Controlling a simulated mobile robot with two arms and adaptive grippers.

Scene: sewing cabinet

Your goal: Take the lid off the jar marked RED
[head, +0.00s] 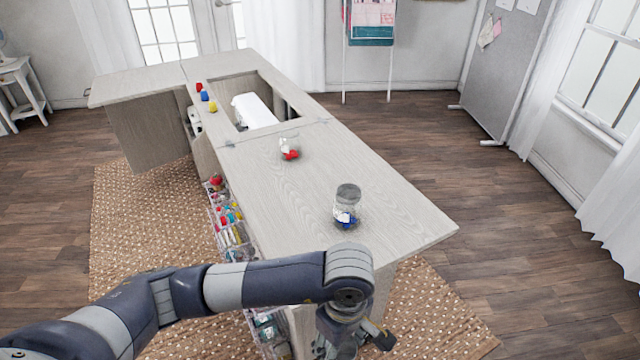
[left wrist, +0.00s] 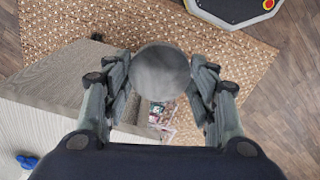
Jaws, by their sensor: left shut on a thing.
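My left gripper (left wrist: 162,72) is shut on a round grey lid (left wrist: 161,68), one finger on each side of it. The lid is held off the near end of the cabinet, over the rug. In the head view the left gripper (head: 350,342) is low at the bottom, and the lid is hidden there. A clear jar with red contents (head: 290,153) stands on the cabinet top and looks open. A second jar with blue contents (head: 346,215) stands nearer, with a grey lid (head: 348,191) on it. No jar markings are readable. My right gripper is not in view.
The wooden cabinet top (head: 330,165) is mostly clear around the jars. A white sewing machine (head: 253,111) sits in the recess. Red, blue and yellow spools (head: 205,96) stand at the far left edge. Clear bins (head: 232,228) hang on the left side above a brown rug (head: 140,215).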

